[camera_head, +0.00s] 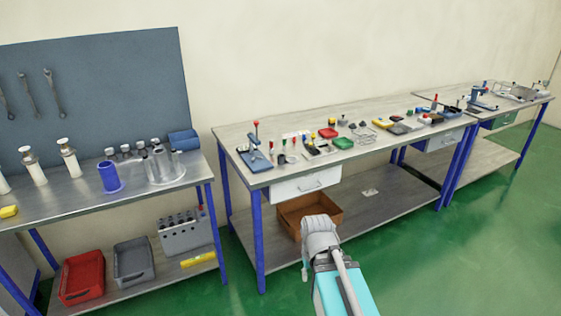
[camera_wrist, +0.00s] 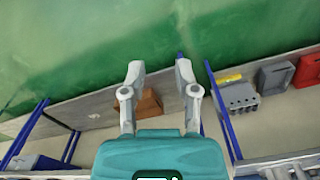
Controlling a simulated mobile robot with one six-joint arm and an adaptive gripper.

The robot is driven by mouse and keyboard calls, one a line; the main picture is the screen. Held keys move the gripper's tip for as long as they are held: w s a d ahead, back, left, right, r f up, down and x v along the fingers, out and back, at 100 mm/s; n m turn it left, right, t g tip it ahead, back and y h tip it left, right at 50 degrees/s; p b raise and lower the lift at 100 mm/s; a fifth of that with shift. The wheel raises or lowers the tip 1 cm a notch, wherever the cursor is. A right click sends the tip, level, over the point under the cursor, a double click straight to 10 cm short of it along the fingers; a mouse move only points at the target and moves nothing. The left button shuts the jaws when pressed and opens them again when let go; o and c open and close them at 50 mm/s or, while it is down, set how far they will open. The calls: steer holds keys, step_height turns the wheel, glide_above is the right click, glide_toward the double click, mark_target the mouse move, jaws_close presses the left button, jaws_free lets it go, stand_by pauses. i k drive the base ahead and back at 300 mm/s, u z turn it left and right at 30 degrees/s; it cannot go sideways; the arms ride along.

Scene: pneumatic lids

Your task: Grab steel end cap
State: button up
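Several grey metal parts stand on the left bench in the head view. They include a wide steel cylinder (camera_head: 163,165) and a row of small caps or fittings (camera_head: 125,151) behind it. I cannot tell which of them is the steel end cap. My gripper (camera_wrist: 159,72) is open and empty in the wrist view, with its two grey fingers apart over the floor and a lower shelf. It is away from the metal parts. In the head view my arm shows at the bottom, in front of the middle bench, and the fingertips cannot be made out.
Below are a red bin (camera_head: 82,277) and a grey bin (camera_head: 134,262). The middle bench (camera_head: 235,132) holds many small tools. Green floor is clear at right.

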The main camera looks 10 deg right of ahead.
mark_target(281, 159)
steer(key=z, duration=2.15)
steer(key=i, duration=1.9)
steer(key=u, duration=0.05)
